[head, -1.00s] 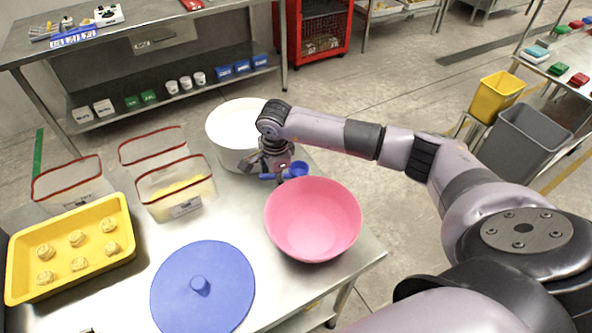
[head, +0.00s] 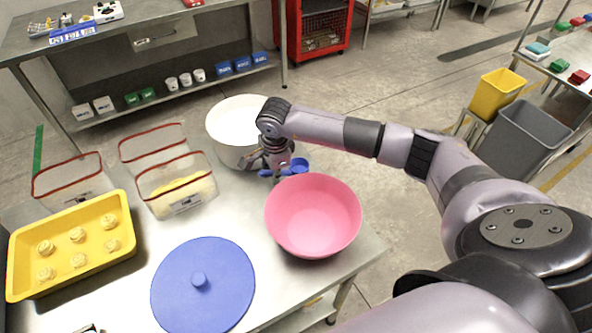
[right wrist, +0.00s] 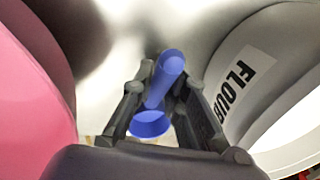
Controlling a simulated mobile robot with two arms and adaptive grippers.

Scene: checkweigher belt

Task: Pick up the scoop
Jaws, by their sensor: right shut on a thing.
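The blue scoop (head: 298,167) is beside the white bucket and behind the pink bowl, partly hidden by my right gripper. My right gripper (head: 279,176) points down and is shut on the scoop's handle. In the right wrist view, the scoop's handle (right wrist: 165,78) is between the two fingers (right wrist: 160,100), and the round cup end shows below it. I cannot tell whether the scoop touches the table. My left gripper cannot be made out.
The pink bowl (head: 313,222) and the white flour bucket (head: 230,150) stand close to my right gripper. A blue lid (head: 225,285), a yellow tray (head: 120,262) of dough pieces and several clear red-rimmed bins (head: 180,205) cover much of the steel table.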

